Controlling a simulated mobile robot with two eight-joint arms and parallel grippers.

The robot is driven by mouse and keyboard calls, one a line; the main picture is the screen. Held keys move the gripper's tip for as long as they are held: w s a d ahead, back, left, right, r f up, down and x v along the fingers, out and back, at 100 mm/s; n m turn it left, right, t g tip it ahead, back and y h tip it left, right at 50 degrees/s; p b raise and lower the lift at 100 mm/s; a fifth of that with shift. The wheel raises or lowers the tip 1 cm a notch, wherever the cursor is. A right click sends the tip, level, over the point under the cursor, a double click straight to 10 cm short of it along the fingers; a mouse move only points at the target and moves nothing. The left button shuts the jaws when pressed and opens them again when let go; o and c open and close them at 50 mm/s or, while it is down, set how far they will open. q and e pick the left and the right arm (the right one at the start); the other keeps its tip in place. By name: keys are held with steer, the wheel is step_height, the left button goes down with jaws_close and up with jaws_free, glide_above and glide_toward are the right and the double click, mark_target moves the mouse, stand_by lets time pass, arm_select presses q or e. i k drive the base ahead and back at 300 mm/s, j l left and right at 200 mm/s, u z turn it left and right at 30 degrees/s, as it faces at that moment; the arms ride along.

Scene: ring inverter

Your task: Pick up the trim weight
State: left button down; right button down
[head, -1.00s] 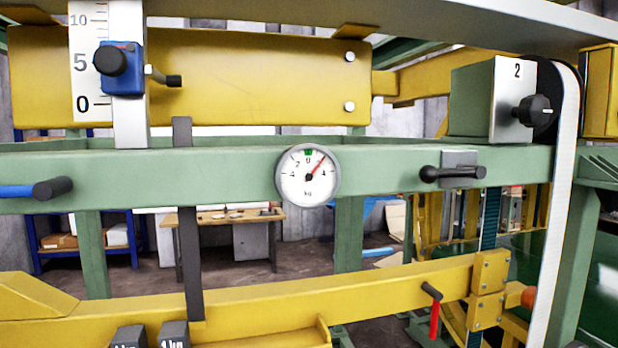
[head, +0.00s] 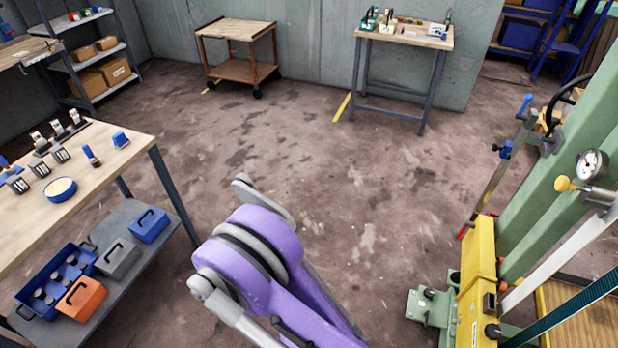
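I cannot pick out the trim weight for certain in the head view. Several small grey blocks with pale labels, such as one grey block (head: 39,168), stand on the wooden workbench (head: 110,165) at the left, with small blue pieces such as a blue block (head: 121,140) beside them. A round blue dish (head: 60,189) with a pale inside is at the bench's front. A purple arm link of mine rises at the bottom centre. Neither of my grippers shows.
The bench's lower shelf (head: 165,262) holds a blue crate (head: 50,285), an orange box (head: 82,298) and other boxes. The yellow and green machine (head: 478,290) stands at the right. A cart (head: 238,30) and a table (head: 405,35) are behind. The floor between is clear.

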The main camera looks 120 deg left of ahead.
mark_target(59, 153)
steer(key=k+u, duration=0.2)
steer(key=u, duration=5.15)
steer(key=j, duration=0.05)
